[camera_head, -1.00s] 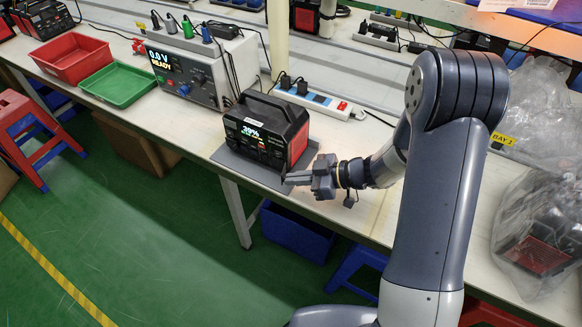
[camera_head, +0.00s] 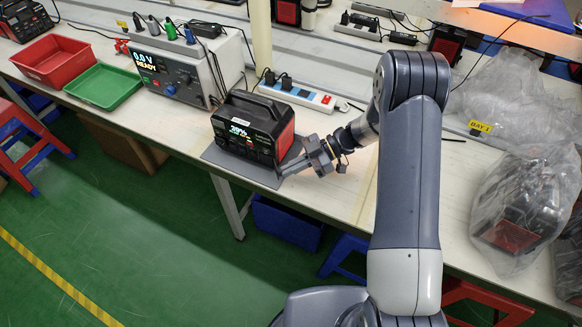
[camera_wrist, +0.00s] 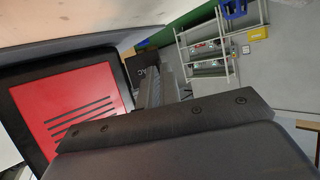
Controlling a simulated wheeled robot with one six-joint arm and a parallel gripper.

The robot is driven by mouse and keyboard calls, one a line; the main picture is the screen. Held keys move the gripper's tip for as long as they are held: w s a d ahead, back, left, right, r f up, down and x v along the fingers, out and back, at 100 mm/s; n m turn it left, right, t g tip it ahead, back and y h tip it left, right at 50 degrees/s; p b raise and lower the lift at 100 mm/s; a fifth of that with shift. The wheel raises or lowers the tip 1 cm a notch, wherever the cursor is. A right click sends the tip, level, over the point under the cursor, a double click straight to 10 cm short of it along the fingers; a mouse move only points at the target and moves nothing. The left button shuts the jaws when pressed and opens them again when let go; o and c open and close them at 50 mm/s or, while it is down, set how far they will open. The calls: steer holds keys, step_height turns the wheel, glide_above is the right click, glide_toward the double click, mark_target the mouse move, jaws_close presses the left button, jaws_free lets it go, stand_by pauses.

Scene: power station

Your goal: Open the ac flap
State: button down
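The power station (camera_head: 252,127) is a black box with a handle, red side panels and a lit front display reading 39%. It stands on a grey mat (camera_head: 217,156) on the bench. My gripper (camera_head: 281,171) is low at its front right corner, with the fingertips by the lower front face. In the wrist view, the red side panel (camera_wrist: 75,110) fills the left. A dark piece marked "AC" (camera_wrist: 149,73) shows just beyond my gripper (camera_wrist: 158,88); its flap's state is unclear. The finger gap and any contact cannot be made out.
A power supply (camera_head: 183,72) reading 0.0 V READY stands behind left, beside green (camera_head: 104,87) and red (camera_head: 52,60) trays. A white power strip (camera_head: 297,95) lies behind the station. A plastic-wrapped unit (camera_head: 520,222) is at right.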

steer(key=c, duration=1.6)
jaws_free()
steer(key=b+v, duration=0.1)
steer(key=v, duration=0.9)
steer(key=shift+w+d+r, duration=0.15)
steer(key=shift+w+d, duration=0.05)
steer(key=shift+d, duration=0.15)
steer(key=shift+a, duration=0.1)
steer(key=p+x, duration=0.1)
steer(key=x, duration=1)
steer(key=shift+s, duration=0.1)
